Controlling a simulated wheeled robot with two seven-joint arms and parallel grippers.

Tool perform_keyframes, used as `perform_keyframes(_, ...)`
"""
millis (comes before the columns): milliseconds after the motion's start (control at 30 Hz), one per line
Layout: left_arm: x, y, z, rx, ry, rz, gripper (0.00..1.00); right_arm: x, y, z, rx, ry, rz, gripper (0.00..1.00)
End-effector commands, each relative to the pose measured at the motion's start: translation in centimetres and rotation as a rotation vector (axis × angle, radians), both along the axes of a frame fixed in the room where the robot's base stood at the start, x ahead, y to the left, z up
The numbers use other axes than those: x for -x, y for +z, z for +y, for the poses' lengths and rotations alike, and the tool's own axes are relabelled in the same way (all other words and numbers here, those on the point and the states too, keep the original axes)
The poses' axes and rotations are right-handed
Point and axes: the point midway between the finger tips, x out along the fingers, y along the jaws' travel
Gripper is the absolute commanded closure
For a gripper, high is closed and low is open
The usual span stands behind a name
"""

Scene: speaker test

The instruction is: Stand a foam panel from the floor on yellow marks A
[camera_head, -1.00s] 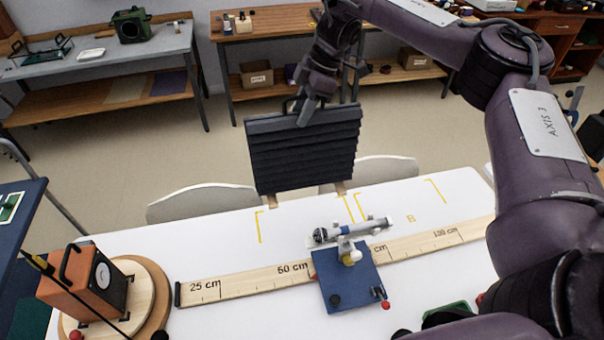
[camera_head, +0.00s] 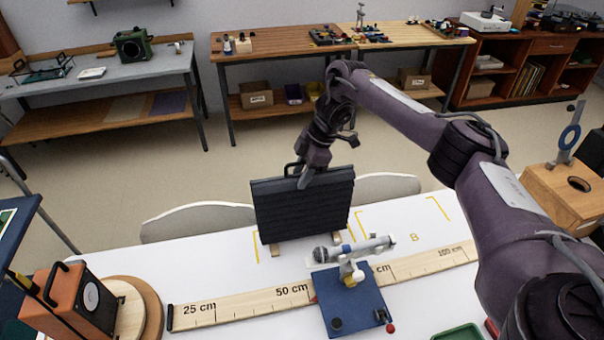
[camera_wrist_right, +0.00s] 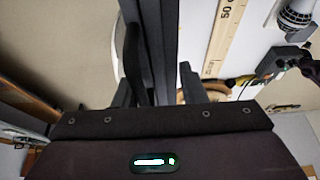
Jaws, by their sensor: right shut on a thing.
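A dark grey ridged foam panel (camera_head: 303,212) with a top handle and two wooden feet (camera_head: 275,249) is upright at the far side of the white table. My right gripper (camera_head: 306,180) is shut on it at its top edge. The panel stands over the left yellow marks (camera_head: 257,247) and hides much of them, including any letter A. I cannot tell whether its feet touch the table. In the right wrist view the panel (camera_wrist_right: 162,40) is a dark strip running away from the gripper. My left gripper is not in view.
A microphone (camera_head: 350,249) on a blue base (camera_head: 350,303) stands in front of the panel, by a wooden ruler (camera_head: 235,308). Yellow marks B (camera_head: 437,208) on the right are empty. An orange box (camera_head: 72,300) is at left. White chairs (camera_head: 195,222) stand behind the table.

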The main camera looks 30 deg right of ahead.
Motion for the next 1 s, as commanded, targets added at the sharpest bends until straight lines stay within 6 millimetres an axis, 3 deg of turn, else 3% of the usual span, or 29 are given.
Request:
perform_keyframes(267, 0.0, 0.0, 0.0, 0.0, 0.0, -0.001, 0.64, 0.0, -0.1, 0.1, -0.001, 0.001, -0.002, 1.0)
perform_keyframes(300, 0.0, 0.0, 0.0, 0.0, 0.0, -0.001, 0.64, 0.0, -0.2, 0.0, 0.0, 0.001, 0.0, 0.57)
perform_keyframes(433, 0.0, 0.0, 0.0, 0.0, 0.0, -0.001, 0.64, 0.0, -0.1, 0.0, 0.0, 0.001, 0.001, 0.41)
perform_keyframes(767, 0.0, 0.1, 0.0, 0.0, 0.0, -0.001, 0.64, 0.0, 0.2, 0.0, 0.0, 0.001, 0.0, 0.41)
perform_keyframes(1000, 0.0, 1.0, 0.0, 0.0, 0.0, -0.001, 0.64, 0.2, 4.0, -1.5, 0.004, 0.0, -0.006, 0.41)
